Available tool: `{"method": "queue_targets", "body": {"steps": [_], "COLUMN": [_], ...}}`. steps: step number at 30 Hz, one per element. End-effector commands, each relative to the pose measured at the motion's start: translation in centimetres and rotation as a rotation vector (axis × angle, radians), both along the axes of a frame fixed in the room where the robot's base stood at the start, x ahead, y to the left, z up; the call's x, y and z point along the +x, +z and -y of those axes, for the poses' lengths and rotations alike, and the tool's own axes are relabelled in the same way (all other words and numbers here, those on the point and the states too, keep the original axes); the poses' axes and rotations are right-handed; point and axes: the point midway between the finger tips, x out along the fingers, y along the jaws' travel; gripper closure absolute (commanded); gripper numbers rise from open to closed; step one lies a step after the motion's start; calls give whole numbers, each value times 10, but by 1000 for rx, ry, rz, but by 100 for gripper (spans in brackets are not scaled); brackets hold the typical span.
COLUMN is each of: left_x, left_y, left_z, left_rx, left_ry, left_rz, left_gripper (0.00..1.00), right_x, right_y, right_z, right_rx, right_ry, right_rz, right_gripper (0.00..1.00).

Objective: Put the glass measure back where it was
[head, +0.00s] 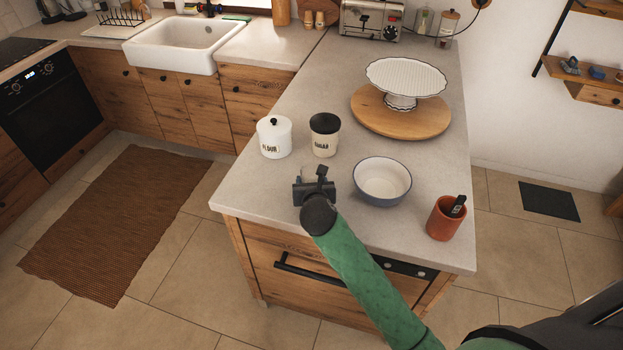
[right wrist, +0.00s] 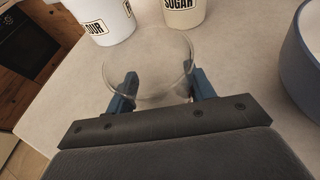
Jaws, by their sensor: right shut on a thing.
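The glass measure (right wrist: 150,62) is clear and shows in the right wrist view between the two blue fingers of my right gripper (right wrist: 162,90). The gripper is shut on it. In the head view my right gripper (head: 315,178) is over the near left part of the counter, and the measure behind it is mostly hidden and faint. I cannot tell whether its base touches the counter. My left gripper is not in view.
A white flour canister (head: 274,138) and a sugar canister (head: 324,136) stand just beyond the gripper. A bowl (head: 382,181) stands to its right, then a terracotta pot (head: 445,218). A cake stand (head: 405,80) on a round board (head: 380,122) is farther back. Counter left of the gripper is clear.

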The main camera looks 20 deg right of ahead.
Motion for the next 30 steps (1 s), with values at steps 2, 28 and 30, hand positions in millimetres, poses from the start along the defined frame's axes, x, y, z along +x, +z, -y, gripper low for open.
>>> {"method": "queue_targets", "body": {"steps": [2, 28, 30], "left_x": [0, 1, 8], "left_y": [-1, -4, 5], "left_z": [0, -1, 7], "left_rx": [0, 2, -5], "left_ry": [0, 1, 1], "left_rz": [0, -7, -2], "left_gripper": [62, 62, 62], "right_x": [0, -10, -19], "right_y": [0, 1, 5], "right_z": [0, -2, -4], "right_rx": [0, 1, 0], "right_ry": [0, 0, 0], "right_rz": [1, 0, 1], "right_gripper": [73, 25, 25]}}
